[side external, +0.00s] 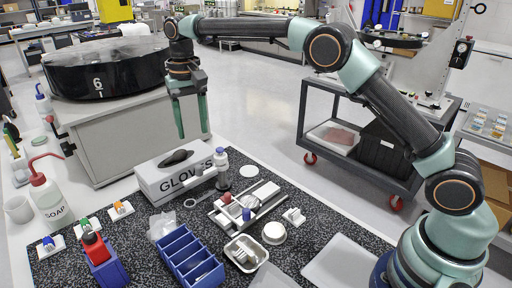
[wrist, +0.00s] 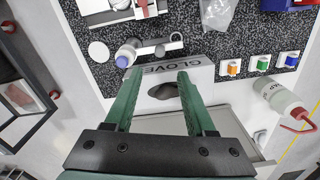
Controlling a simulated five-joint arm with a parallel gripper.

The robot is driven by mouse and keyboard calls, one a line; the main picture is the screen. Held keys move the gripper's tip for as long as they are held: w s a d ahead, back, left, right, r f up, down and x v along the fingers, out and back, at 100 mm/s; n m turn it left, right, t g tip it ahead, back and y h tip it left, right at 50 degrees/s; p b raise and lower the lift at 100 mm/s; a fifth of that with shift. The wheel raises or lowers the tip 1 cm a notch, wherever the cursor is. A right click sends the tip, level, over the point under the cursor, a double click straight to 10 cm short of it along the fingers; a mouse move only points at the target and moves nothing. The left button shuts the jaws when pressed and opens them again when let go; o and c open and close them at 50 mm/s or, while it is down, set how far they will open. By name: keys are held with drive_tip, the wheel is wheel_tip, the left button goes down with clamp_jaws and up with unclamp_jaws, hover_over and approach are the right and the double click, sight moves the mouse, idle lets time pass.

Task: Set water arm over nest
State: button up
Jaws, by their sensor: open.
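My gripper (side external: 192,122) is open and empty, pointing down in the air behind the glove box; its two green fingers also show in the wrist view (wrist: 158,80). I cannot tell which part is the nest.
The glove box (side external: 172,181) stands between my gripper and the fixture. A metal tray (side external: 258,258), blue bin (side external: 182,245), soap bottle (side external: 47,195) and several coloured-knob blocks are around the speckled mat (side external: 345,255). A black drum (side external: 105,75) sits left of my gripper.

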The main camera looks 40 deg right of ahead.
sight(199, 166)
wheel_tip(199, 166, down, 12)
drive_tip(key=shift+r, duration=0.15)
idle(0.3)
clamp_jaws()
drive_tip(key=shift+r, duration=0.1)
idle(1.3)
